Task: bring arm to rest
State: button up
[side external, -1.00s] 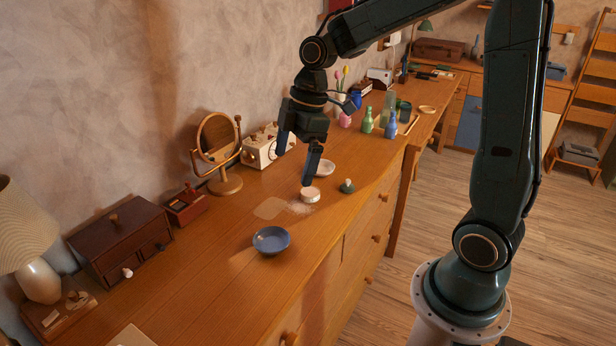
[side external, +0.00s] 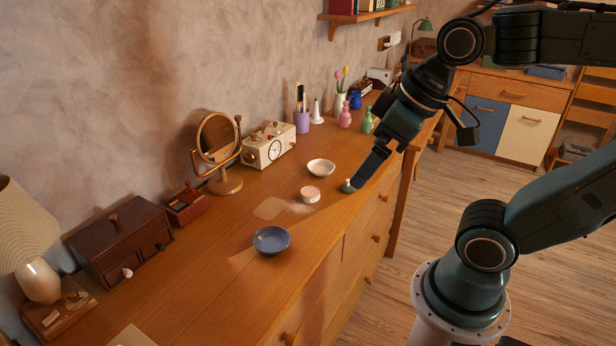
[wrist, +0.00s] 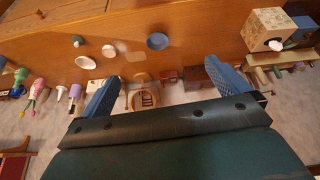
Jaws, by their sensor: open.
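My gripper (side external: 370,168) is at the right of the side view, tilted down and left above the dresser's front edge. It is empty. In the wrist view its two blue fingers stand wide apart (wrist: 162,70) with nothing between them. The wooden dresser top (side external: 200,275) carries a blue bowl (side external: 271,240), a white bowl (side external: 321,167), a small pinkish-white round container (side external: 310,194) and a dark green lid-like piece (side external: 347,186). The lower finger overlaps the green piece in the picture; I cannot tell whether they touch.
Purple cup (side external: 302,121), pink bottle (side external: 345,116) and green bottle (side external: 367,121) stand further back.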

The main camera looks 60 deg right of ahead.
jog(key=shift+s+f+m, duration=0.1)
jog(key=shift+s+m, duration=0.4)
jog(key=shift+s, duration=0.3)
